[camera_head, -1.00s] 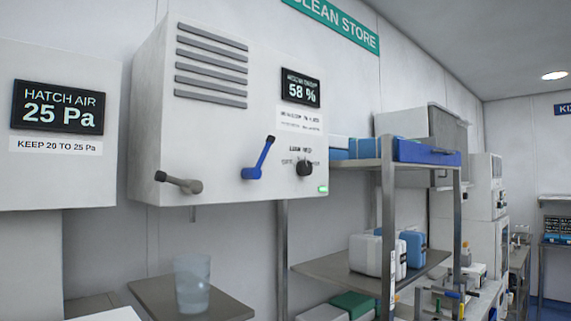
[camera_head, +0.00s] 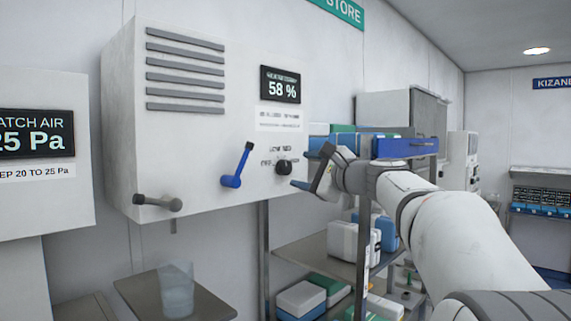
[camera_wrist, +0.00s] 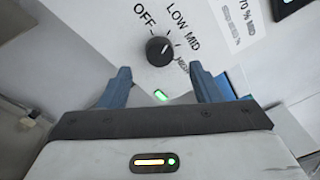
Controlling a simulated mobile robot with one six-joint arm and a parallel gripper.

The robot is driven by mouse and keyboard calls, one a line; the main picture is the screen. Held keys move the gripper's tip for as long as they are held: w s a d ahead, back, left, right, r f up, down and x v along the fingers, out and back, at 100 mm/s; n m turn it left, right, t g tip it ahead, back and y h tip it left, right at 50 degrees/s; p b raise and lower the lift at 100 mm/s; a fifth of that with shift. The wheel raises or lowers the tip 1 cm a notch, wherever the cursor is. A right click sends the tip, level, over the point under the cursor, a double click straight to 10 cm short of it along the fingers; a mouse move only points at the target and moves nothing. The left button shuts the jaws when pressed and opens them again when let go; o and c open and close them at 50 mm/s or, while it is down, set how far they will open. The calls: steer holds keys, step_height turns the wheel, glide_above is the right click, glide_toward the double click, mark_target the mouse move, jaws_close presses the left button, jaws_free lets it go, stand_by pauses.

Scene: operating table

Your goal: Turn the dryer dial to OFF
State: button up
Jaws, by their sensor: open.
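The dryer dial (camera_head: 284,167) is a small round black knob low on the right of the white dryer box's front (camera_head: 218,125). In the wrist view the dial (camera_wrist: 159,51) has OFF printed at its upper left, LOW and MID above, and HIGH at its right. A pale mark on the knob points up and right, away from OFF; its exact setting is hard to read. My gripper (camera_head: 312,168) is just right of the dial, open and empty. In the wrist view its blue fingers (camera_wrist: 160,73) are spread, with the dial beyond and between their tips, not held.
A blue lever (camera_head: 237,165) sits left of the dial and a grey lever (camera_head: 158,203) farther left. A green light (camera_wrist: 160,95) glows below the dial. Metal shelving with boxes (camera_head: 405,147) stands right, near my arm. A clear cup (camera_head: 176,290) stands below the box.

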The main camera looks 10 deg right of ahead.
mark_target(286, 168)
steer(key=p+x, duration=0.1)
steer(key=x, duration=0.4)
steer(key=shift+w+a+p, duration=0.15)
steer(key=shift+p, duration=0.15)
